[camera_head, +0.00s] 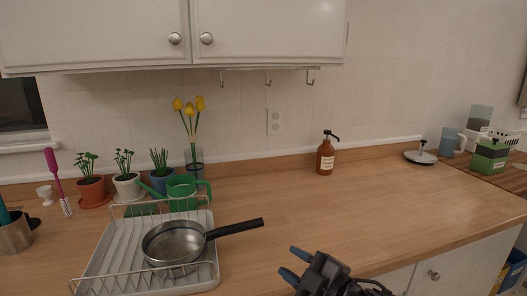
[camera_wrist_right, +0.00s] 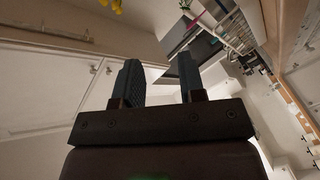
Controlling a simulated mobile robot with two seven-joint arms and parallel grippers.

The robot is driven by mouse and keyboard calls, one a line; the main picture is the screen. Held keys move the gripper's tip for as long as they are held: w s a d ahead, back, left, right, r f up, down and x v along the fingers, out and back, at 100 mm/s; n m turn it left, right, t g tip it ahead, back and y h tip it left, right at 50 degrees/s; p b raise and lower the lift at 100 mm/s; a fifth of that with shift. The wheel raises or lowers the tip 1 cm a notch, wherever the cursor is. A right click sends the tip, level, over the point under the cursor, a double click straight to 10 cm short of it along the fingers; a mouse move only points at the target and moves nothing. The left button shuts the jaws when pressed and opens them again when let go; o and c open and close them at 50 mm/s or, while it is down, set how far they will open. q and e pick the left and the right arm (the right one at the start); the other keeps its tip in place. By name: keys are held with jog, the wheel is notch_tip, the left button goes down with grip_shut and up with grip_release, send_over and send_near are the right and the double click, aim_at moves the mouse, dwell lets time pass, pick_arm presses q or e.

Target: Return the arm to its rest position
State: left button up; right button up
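My right gripper (camera_head: 294,266) is low in the head view, in front of the counter's front edge, with its two blue-tipped fingers apart and nothing between them. In the right wrist view the gripper (camera_wrist_right: 160,80) shows two dark fingers spread apart with an empty gap. My left gripper is not in either view.
A wooden counter (camera_head: 370,195) runs along the wall, with clear room right of the rack. A dish rack (camera_head: 105,262) holds a pan (camera_head: 174,243), its handle pointing right. A soap bottle (camera_head: 325,158) and potted plants stand at the back. White cabinets (camera_head: 265,35) hang above.

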jog(key=s+d+f+m+t+h, duration=0.1)
jog(key=s+d+f+m+h, duration=0.25)
jog(key=d+f+m, duration=0.35)
jog(key=s+d+f+m+t+h, duration=0.1)
jog(key=s+d+f+m+h, duration=0.1)
jog(key=d+f+m+h, duration=0.45)
jog(key=s+d+f+m+g+h, duration=0.1)
jog(key=s+d+f, duration=0.3)
jog(key=s+f, duration=0.4)
jog(key=s+d+f+m+g, duration=0.2)
jog(key=s+d+f+g, duration=0.1)
jog(key=s+f, duration=0.5)
jog(key=shift+s+d+f+m+h, duration=0.2)
jog(key=shift+s+d+m+h, duration=0.2)
jog(key=shift+s, duration=0.35)
